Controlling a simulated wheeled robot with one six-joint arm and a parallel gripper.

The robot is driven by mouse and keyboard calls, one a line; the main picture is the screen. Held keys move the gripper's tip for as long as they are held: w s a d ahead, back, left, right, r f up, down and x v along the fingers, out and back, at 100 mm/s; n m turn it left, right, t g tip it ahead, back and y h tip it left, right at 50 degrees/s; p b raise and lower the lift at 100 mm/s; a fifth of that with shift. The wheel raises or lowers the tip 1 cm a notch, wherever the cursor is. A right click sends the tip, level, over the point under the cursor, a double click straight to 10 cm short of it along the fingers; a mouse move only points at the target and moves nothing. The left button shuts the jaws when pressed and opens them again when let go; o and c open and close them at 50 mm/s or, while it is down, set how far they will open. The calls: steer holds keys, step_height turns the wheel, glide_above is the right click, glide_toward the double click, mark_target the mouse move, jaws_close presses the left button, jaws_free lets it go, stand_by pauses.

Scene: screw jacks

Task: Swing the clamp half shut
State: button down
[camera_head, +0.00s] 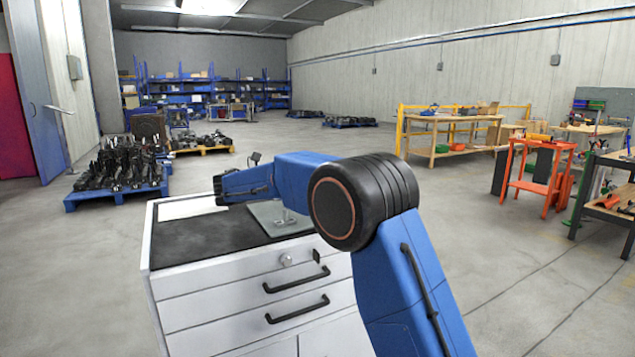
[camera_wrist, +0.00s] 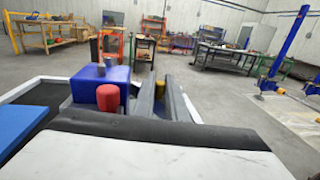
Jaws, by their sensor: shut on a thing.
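My gripper (camera_head: 228,192) is at the end of my blue arm, low over the left part of the cabinet top; its fingers are mostly hidden in the head view. It is shut on the clamp, but the grip itself is not clearly visible. A grey plate (camera_head: 268,210) with a small silver fitting (camera_head: 286,217) lies partly behind my arm. In the wrist view, two close, parallel grey bars (camera_wrist: 178,100) stand beside a blue block (camera_wrist: 85,88) with a red knob (camera_wrist: 108,97). I cannot tell how far the clamp is swung.
An orange cart (camera_head: 545,160) and wooden benches (camera_head: 450,135) stand to the right, apart from the cabinet. A blue pallet of dark parts (camera_head: 115,192) is behind left.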

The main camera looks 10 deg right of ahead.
stand_by(0.3)
steer(key=c, duration=1.8)
jaws_free()
steer(key=shift+o, duration=0.2)
steer(key=shift+s+a, duration=0.25)
steer(key=shift+a, duration=0.95)
steer(key=shift+s+a, duration=0.2)
steer(key=shift+a, duration=1)
steer(key=shift+s+a, duration=0.25)
steer(key=shift+a, duration=0.95)
